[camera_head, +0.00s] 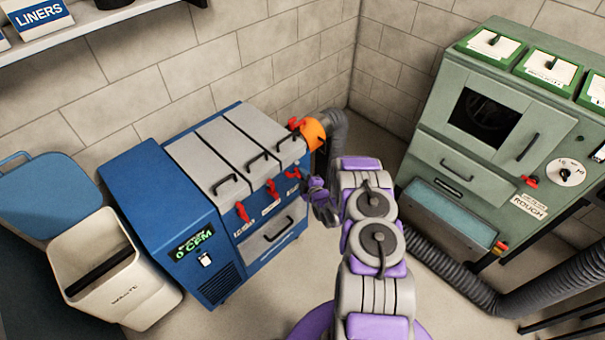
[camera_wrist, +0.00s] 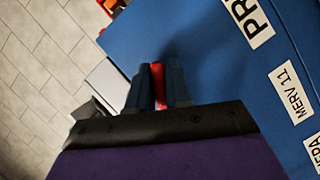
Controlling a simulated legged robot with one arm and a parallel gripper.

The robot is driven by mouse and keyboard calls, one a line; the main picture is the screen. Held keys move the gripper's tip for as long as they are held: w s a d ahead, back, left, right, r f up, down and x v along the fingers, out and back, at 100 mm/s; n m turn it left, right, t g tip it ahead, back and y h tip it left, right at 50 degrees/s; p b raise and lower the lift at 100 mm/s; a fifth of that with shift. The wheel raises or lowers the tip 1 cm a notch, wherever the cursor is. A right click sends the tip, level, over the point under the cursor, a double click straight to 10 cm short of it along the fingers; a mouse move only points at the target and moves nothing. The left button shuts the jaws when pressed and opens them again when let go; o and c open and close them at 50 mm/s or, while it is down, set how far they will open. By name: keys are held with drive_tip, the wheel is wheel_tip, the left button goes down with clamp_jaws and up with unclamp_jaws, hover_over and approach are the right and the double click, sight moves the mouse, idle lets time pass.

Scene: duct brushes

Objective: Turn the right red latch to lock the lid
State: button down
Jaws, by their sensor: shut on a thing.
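The blue machine (camera_head: 165,205) has grey lid panels (camera_head: 225,150) with black handles, lying flat and closed. A left red latch (camera_head: 242,211) and a middle red latch (camera_head: 272,189) hang on its front edge. The right red latch (camera_head: 295,172) is small and partly hard to make out beside my gripper (camera_head: 308,184), at the machine's right front. In the wrist view, my gripper (camera_wrist: 154,88) is shut with a red latch (camera_wrist: 158,86) between its two dark fingers. The latch's far end is hidden by the fingers and gripper body.
An orange fitting (camera_head: 314,133) with a grey hose stands at the machine's right end. A green cabinet (camera_head: 480,155) stands at the right, with a ribbed hose (camera_head: 450,280) on the floor. A white waste bin (camera_head: 110,285) is at the left. Labels (camera_wrist: 292,95) show on the blue surface.

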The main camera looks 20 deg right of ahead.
drive_tip(key=m+g+y+p, duration=0.1)
drive_tip(key=m, duration=0.1)
drive_tip(key=m+g+y, duration=0.1)
drive_tip(key=m, duration=0.1)
drive_tip(key=shift+s+d+f+p, duration=0.1)
drive_tip(key=shift+f+p, duration=0.05)
drive_tip(key=shift+p, duration=0.25)
drive_tip(key=m+g+y, duration=0.1)
drive_tip(key=m+y, duration=0.1)
drive_tip(key=m, duration=0.2)
drive_tip(key=shift+d+y+b, duration=0.1)
drive_tip(key=shift+y+b, duration=0.2)
drive_tip(key=shift+m, duration=0.3)
drive_tip(key=c, duration=1.2)
unclamp_jaws()
drive_tip(key=shift+o, duration=0.2)
drive_tip(key=p+v, duration=0.3)
drive_tip(key=v, duration=1.4)
drive_tip(key=shift+d, duration=0.25)
